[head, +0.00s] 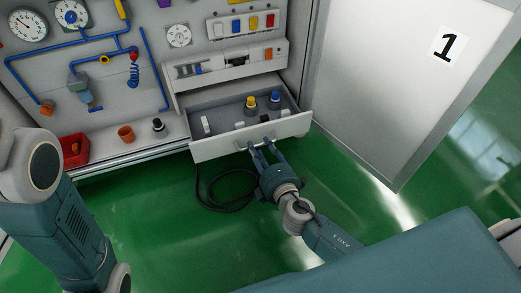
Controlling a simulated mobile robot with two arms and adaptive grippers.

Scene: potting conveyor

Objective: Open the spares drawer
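The spares drawer (217,147) is a light grey drawer low in the panel cabinet. It is pulled out, and its inside shows. In it are a yellow-topped part (250,103), a blue-topped part (274,98) and several small white and dark pieces. My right gripper (260,146) is at the drawer's front, its fingertips at the handle (243,146). Its two fingers show apart, with a gap between them. The fingertips cover part of the handle, so exact contact is hard to see. My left arm stands at the left; its gripper is out of the picture.
Above the drawer is a shelf unit (240,63) with coloured blocks. A red bin (74,149), an orange cup (126,133) and a dark knob (158,126) stand on the ledge at left. A black cable (225,208) lies on the green floor. A white door marked 1 (375,90) stands at right.

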